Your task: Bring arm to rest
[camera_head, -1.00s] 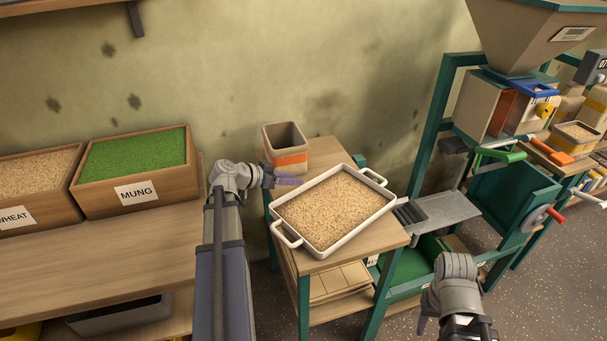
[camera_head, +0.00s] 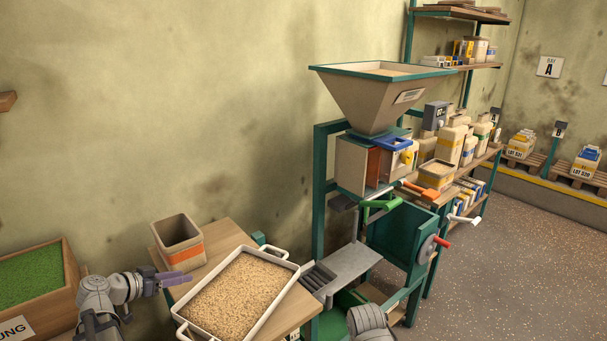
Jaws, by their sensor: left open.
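My left gripper (camera_head: 172,279) is at the lower left, open and empty. Its purple-grey fingers point right, between the mung crate and the white tray, in front of the orange-banded bin. Part of my left arm (camera_head: 100,305) shows below it. At the bottom edge a grey link of my right arm (camera_head: 368,322) shows; the right gripper itself is out of view.
A white tray (camera_head: 287,308) of grain lies on a small wooden table, beside a bin (camera_head: 178,243) with an orange band. The mung crate (camera_head: 68,277) is at left. The green-framed machine with its hopper (camera_head: 370,98) stands right of the table. Floor at right is clear.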

